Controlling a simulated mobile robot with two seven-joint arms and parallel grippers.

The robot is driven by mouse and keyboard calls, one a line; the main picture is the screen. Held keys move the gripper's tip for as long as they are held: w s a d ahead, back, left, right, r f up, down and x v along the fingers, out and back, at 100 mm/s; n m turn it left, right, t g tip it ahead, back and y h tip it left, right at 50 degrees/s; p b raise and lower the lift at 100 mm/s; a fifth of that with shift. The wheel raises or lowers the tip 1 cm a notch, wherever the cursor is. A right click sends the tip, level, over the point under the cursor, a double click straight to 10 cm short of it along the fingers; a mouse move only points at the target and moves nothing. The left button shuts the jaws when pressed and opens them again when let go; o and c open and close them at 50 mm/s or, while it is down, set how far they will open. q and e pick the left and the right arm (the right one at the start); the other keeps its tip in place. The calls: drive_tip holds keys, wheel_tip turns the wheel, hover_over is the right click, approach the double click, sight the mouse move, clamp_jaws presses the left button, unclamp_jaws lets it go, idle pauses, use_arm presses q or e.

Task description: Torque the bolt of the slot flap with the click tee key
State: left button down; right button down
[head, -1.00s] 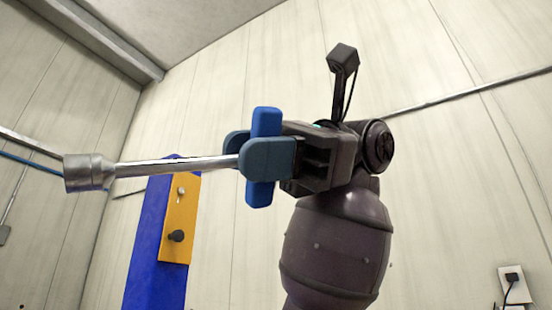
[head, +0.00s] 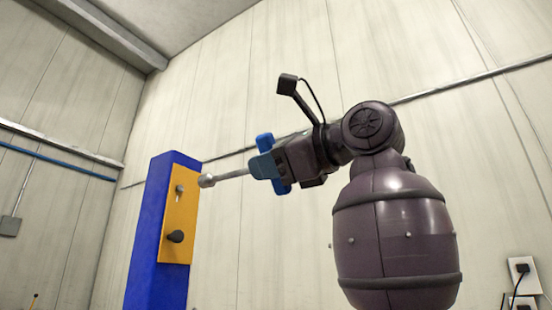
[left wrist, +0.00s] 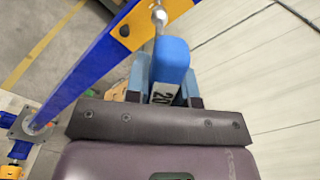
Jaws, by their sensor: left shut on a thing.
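The click tee key (head: 232,174) has a blue cross handle, a metal shaft and a round socket end. My left gripper (head: 264,165) is shut on its handle and holds it in the air, the shaft pointing left. In the left wrist view the blue handle (left wrist: 171,62) sits between the fingers (left wrist: 165,88). A yellow plate (head: 180,212), seemingly the slot flap, is on a blue post. It carries a small silver bolt (head: 180,189) and a dark knob (head: 175,236) below. The socket appears close to the plate's right edge near bolt height; contact cannot be told. My right gripper is out of view.
The blue post (head: 150,230) stands upright; its foot (left wrist: 25,125) is on the floor in the left wrist view. Pale panel walls lie behind, with a wall socket (head: 523,275) at lower right. The air right of the post is clear except for my arm.

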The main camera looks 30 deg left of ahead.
sight(240, 172)
use_arm(q)
drive_tip(key=a, duration=0.5)
drive_tip(key=shift+w, duration=0.1)
drive_tip(key=shift+a+n, duration=0.3)
drive_tip(key=n, duration=0.3)
drive_tip(key=shift+d+n, duration=0.15)
drive_tip(key=shift+n, duration=0.25)
drive_tip(key=n, duration=0.5)
drive_tip(key=shift+f+n, duration=0.15)
drive_tip(key=shift+n, duration=0.15)
drive_tip(key=shift+a, duration=0.8)
drive_tip(key=shift+m, duration=2.6)
drive_tip(key=shift+w+r+m, duration=0.1)
drive_tip(key=shift+r+m, duration=0.1)
drive_tip(key=shift+m, duration=2.2)
